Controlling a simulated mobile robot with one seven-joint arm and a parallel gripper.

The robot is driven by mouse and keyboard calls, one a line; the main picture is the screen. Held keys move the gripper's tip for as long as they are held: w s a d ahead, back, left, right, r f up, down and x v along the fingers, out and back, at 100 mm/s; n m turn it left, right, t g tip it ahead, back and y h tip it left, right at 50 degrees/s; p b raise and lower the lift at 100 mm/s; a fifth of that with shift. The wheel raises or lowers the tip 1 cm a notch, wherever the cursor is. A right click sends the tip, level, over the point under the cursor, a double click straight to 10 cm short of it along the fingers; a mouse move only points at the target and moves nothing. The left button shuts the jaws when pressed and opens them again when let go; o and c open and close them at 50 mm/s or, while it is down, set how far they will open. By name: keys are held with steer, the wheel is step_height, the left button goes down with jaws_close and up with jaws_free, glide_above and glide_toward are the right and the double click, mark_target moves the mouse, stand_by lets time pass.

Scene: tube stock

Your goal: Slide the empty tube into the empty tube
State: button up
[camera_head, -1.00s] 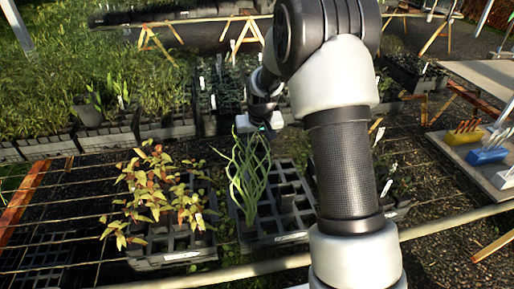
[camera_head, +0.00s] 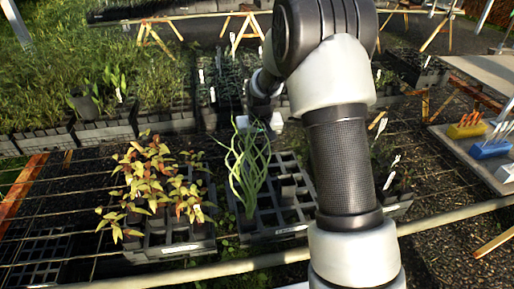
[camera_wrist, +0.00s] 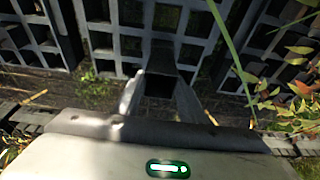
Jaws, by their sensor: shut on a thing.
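My gripper (camera_wrist: 160,100) is shut on a dark, tapered square tube (camera_wrist: 163,55) in the wrist view. The tube's near end looks like a dark opening, and its inside is too dark to make out. The tube hangs over the edge of a black cell tray (camera_wrist: 100,38); I cannot tell whether it touches the tray. In the head view this end of my arm is partly hidden behind green shoots. A black tray (camera_head: 268,222) there has mostly empty cells and a dark tube (camera_head: 290,187) standing in it. I cannot see inside that tube.
Tall green shoots (camera_head: 247,168) rise from the tray's left side, close to my gripper. A tray of reddish-leaved plants (camera_head: 155,185) stands to the left. More planted trays are behind. Bare mesh shows at the far left.

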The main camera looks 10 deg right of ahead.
steer(key=shift+f+b, duration=0.65)
steer(key=shift+f, duration=0.5)
steer(key=o, duration=1.4)
steer(key=shift+c, duration=0.2)
steer(key=p+v, duration=0.1)
steer(key=v, duration=1.6)
steer(key=shift+r, duration=0.3)
